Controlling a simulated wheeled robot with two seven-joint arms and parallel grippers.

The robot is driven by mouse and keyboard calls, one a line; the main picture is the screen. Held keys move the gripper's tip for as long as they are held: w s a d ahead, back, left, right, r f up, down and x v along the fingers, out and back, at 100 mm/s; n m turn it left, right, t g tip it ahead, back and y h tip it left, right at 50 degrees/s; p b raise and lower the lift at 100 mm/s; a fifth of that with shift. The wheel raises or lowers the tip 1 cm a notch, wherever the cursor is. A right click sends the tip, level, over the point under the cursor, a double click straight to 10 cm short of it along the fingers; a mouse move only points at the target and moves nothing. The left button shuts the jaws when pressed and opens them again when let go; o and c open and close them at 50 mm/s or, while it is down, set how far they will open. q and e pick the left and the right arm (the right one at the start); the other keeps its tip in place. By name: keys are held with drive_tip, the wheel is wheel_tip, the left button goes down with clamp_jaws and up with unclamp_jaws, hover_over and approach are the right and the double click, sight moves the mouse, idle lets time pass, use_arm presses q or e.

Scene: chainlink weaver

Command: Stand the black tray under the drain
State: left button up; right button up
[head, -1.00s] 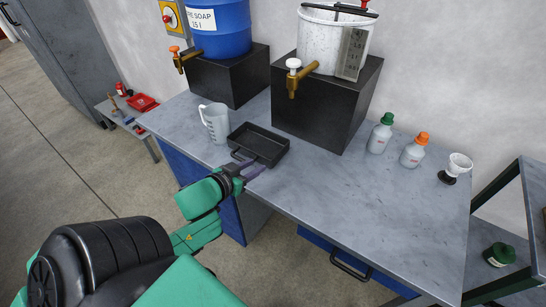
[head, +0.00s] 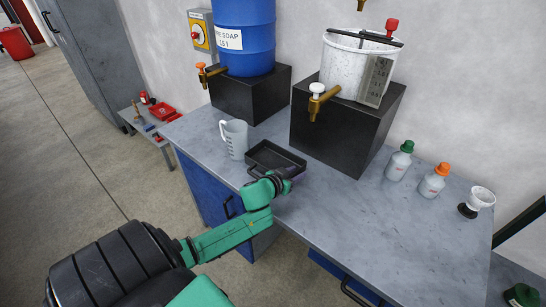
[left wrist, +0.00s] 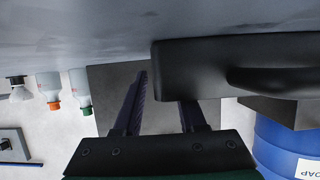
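The black tray (head: 268,147) lies flat on the grey workbench, right of a measuring jug. My left gripper (head: 287,176) is at the tray's front right corner. In the left wrist view my gripper's two fingers (left wrist: 165,98) stand apart, and the tray (left wrist: 215,70) covers the tip of one finger. I cannot tell whether they touch it. A brass tap with a white knob (head: 317,100) sticks out of a speckled white bucket (head: 342,68) on a black block. Another tap with an orange knob (head: 208,73) is on the blue soap barrel (head: 245,40). My right gripper is out of view.
The clear measuring jug (head: 234,140) stands close to the tray's left. A green-capped bottle (head: 398,163), an orange-capped bottle (head: 433,182) and a white funnel cup (head: 480,198) stand at the right. The bench's front middle is clear.

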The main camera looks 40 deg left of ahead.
use_arm(q)
drive_tip(key=shift+d, duration=0.1)
clamp_jaws()
idle(1.3)
